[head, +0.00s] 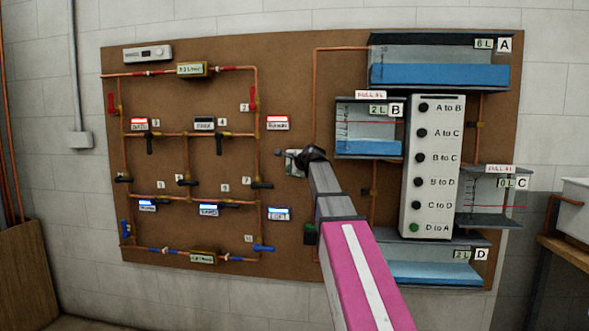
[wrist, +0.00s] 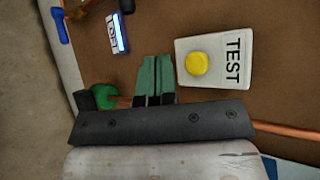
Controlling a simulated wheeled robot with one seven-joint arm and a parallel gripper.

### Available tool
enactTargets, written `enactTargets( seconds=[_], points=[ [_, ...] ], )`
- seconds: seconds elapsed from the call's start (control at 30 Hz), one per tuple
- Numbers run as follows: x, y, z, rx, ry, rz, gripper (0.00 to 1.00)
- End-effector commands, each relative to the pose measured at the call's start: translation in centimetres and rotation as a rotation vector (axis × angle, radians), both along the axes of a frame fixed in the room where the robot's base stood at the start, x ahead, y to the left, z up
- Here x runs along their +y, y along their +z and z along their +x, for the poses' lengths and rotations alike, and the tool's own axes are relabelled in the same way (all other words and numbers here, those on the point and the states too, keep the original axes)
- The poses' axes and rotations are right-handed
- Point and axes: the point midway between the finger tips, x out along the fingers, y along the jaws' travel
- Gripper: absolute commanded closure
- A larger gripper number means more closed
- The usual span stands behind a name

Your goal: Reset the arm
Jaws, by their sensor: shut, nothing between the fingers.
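My arm reaches up from the bottom of the head view, with a pink and white link nearest and grey links beyond. My gripper (head: 290,153) is in front of the brown board (head: 222,110), between the pipe loop and the tanks. In the wrist view its green fingertips (wrist: 154,60) are together with nothing between them. A white TEST box (wrist: 215,62) with a yellow button (wrist: 197,63) is just right of the fingertips. It is hidden behind my arm in the head view.
Tanks A (head: 440,75), B (head: 368,147), C (head: 490,205) and D (head: 435,272) surround a button panel (head: 432,165) whose "D to A" button is green. Copper pipes with several valve handles fill the board's left. A green knob (wrist: 105,96) is near my gripper. A wooden bench (head: 565,250) stands right.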

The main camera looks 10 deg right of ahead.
Motion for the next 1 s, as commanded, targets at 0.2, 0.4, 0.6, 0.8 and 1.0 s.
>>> enactTargets(
  seconds=[0.2,0.4,0.6,0.8,1.0],
  points=[
    [0.0,-0.3,-0.1,0.003,0.002,-0.005,1.0],
    [0.3,-5.9,-1.4,0.046,0.051,-0.118,1.0],
    [0.6,-16.1,-4.5,0.131,0.175,-0.337,1.0],
    [0.7,-25.5,-8.7,0.218,0.333,-0.546,1.0],
    [0.7,-34.0,-13.9,0.302,0.521,-0.73,1.0]
  ],
)
